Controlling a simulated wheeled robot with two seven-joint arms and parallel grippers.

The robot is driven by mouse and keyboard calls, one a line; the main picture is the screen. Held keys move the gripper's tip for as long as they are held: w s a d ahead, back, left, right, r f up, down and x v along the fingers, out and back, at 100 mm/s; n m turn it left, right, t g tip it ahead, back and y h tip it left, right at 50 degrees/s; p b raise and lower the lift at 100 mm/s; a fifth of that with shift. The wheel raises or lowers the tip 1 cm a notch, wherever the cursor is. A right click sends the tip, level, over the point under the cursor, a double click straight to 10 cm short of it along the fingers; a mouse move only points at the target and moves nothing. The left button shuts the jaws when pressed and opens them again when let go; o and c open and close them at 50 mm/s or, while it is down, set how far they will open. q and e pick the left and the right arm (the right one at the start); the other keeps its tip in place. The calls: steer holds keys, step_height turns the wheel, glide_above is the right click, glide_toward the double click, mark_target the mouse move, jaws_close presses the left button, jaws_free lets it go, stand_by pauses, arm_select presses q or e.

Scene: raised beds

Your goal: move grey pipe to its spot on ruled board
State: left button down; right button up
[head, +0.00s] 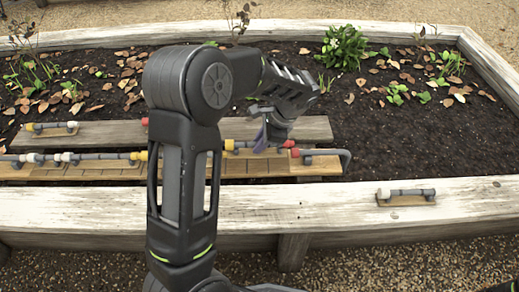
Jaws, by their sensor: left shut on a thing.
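My left gripper (264,137) is over the right part of the ruled board and is shut on a grey pipe (258,145) with a yellow left end and a red right end. The fingers cover part of the pipe, and I cannot tell whether it touches the board. The ruled board (230,168) is a long wooden strip with dark cross lines, partly behind my arm. On it, a line of grey pipe (106,156) with white and yellow fittings lies at the left. My right gripper does not show.
A short grey pipe on a wooden holder (405,197) sits on the bed's front edge at the right. Another, yellow-ended, is on a holder (50,128) at the far left. A plank (105,134) runs behind the board. Plants (343,47) and leaves cover the soil.

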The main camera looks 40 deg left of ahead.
arm_select(q)
steer(key=shift+f, duration=0.9)
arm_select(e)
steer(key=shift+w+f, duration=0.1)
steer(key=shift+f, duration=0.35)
arm_select(q)
steer(key=shift+f+b, duration=0.3)
steer(key=shift+f, duration=0.3)
steer(key=c, duration=1.4)
jaws_free()
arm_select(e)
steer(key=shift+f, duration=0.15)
arm_select(q)
steer(key=shift+r, duration=0.15)
